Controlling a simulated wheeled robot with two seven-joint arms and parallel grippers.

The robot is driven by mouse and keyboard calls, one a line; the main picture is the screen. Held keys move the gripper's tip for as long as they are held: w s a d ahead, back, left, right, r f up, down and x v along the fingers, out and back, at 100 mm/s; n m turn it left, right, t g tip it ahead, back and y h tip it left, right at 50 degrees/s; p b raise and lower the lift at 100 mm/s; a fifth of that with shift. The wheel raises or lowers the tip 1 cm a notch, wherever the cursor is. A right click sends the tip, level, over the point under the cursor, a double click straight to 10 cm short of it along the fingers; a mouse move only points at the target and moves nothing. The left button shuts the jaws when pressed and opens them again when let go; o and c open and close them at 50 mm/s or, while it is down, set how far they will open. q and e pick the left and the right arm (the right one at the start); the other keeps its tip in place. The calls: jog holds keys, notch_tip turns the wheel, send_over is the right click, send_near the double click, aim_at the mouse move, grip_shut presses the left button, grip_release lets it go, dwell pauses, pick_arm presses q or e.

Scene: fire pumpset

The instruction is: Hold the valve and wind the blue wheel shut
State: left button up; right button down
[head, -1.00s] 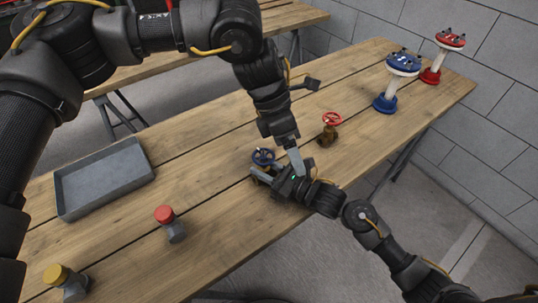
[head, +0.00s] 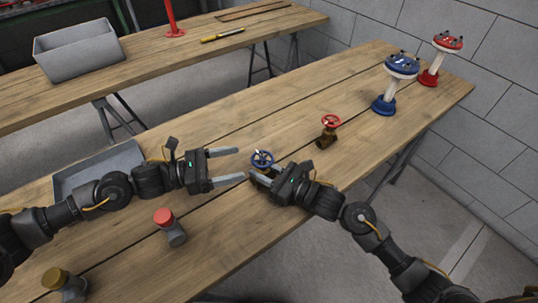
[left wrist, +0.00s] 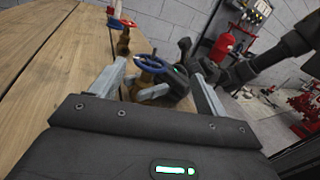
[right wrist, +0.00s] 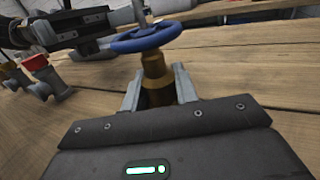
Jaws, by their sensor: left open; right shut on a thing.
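The brass valve with the blue wheel (head: 262,158) stands near the front edge of the wooden table. My right gripper (head: 262,181) is shut on the valve's brass body; the body (right wrist: 154,72) shows between its fingers in the right wrist view, under the blue wheel (right wrist: 147,37). My left gripper (head: 241,165) is open and empty just left of the wheel, fingers pointing at it. In the left wrist view the blue wheel (left wrist: 153,63) lies ahead, between the open fingers. A gap between the left fingers and the wheel shows in the head view.
A brass valve with a red wheel (head: 328,131) stands behind to the right. A blue stand (head: 385,104) and a red stand (head: 430,78) are at the far right. A grey tray (head: 130,153), a red-capped fitting (head: 171,227) and a yellow-capped fitting (head: 62,283) are at left.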

aim_at(261, 158)
pick_arm(q)
jog(key=shift+m+t, duration=0.3)
jog(key=shift+t, duration=0.3)
jog(key=x, duration=0.3)
jog(key=f+x, duration=0.1)
jog(key=x, duration=0.6)
jog(key=shift+w+d+f, duration=0.15)
jog(key=shift+w+f, duration=0.15)
jog(key=shift+f, duration=0.1)
jog(key=c, duration=1)
